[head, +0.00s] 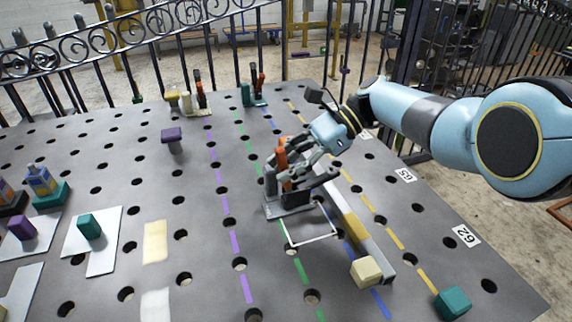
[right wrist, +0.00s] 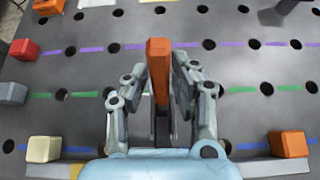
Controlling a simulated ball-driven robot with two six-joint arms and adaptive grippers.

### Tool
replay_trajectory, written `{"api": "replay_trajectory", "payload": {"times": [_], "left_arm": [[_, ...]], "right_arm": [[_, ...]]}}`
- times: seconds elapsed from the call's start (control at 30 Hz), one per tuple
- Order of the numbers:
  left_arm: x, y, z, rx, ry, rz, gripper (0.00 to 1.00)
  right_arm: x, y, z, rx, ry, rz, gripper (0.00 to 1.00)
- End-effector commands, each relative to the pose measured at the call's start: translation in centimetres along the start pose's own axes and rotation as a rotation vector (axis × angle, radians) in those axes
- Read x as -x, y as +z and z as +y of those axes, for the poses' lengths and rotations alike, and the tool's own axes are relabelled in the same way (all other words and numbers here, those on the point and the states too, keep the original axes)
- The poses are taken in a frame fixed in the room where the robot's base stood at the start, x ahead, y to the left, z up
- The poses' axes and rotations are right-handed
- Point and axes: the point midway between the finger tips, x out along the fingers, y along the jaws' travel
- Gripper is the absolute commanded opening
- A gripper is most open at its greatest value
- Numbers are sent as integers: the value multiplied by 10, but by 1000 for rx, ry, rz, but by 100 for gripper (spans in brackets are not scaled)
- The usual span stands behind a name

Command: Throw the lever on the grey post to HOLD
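The lever (head: 282,153) has an orange handle and stands on a dark grey post with a flat base (head: 288,209) near the middle of the table. My right gripper (head: 287,172) reaches in from the right, with its fingers around the handle. The fingers hide part of the post, and no HOLD mark is readable. My left gripper is not in view.
Two other lever stands, one with a yellow block (head: 171,96) and one teal (head: 246,95), are at the back. A rail (head: 352,222) lies right of the post, with a cream cube (head: 366,271) by its near end. A teal cube (head: 453,303) sits front right. Blocks and white plates lie left.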

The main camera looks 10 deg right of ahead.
Motion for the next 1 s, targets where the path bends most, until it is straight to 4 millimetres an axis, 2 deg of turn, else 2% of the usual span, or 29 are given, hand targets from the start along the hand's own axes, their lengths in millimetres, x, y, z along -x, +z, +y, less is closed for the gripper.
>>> {"api": "replay_trajectory", "payload": {"times": [0.23, 0.37, 0.8, 1.0], "left_arm": [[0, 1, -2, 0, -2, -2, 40], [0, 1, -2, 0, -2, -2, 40], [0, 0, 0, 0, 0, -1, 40], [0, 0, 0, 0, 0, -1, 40]], "right_arm": [[1, 0, 0, 2, -1, 0, 27], [11, 0, -1, 2, -3, 1, 27], [101, 0, -1, 1, -3, 1, 27], [119, 0, -1, 1, -1, 1, 27]]}}
